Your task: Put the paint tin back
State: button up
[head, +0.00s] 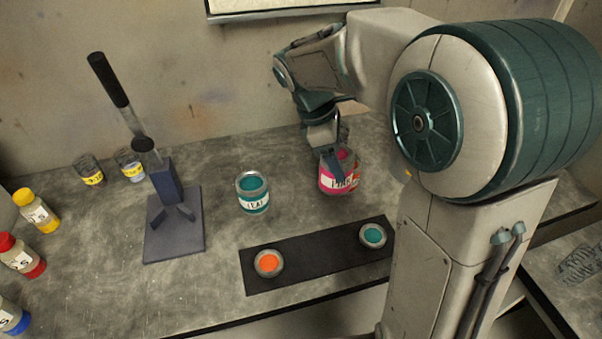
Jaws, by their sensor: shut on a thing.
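A magenta paint tin (325,183) with a white label is at the right of the bench, near the middle depth. My gripper (340,165) reaches down from above and is shut on this tin at its rim. The fingers and wrist cover part of the tin's top. I cannot tell whether the tin's base touches the bench. A teal paint tin (253,198) with a white label stands open on the bench to the left of the magenta one.
A lever press (165,190) stands left. Two jars (90,172) are behind it. Capped bottles (37,212) line the left edge. Bare bench lies between the press and the teal tin.

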jog(key=shift+w+a+f+p, duration=0.25)
jog(key=shift+w+a+f, duration=0.9)
jog(key=shift+f, duration=0.45)
jog(key=shift+w+a+f+p, duration=0.3)
jog(key=shift+w+a+f, duration=0.8)
jog(key=shift+f, duration=0.55)
jog(key=shift+w+a+f+p, duration=0.25)
jog(key=shift+w+a+f, duration=0.65)
jog(key=shift+a+f, duration=0.6)
jog(key=shift+d+f, duration=0.1)
jog(key=shift+d, duration=0.05)
jog(key=shift+f, duration=0.15)
jog(key=o, duration=1.2)
jog(key=shift+o, duration=0.2)
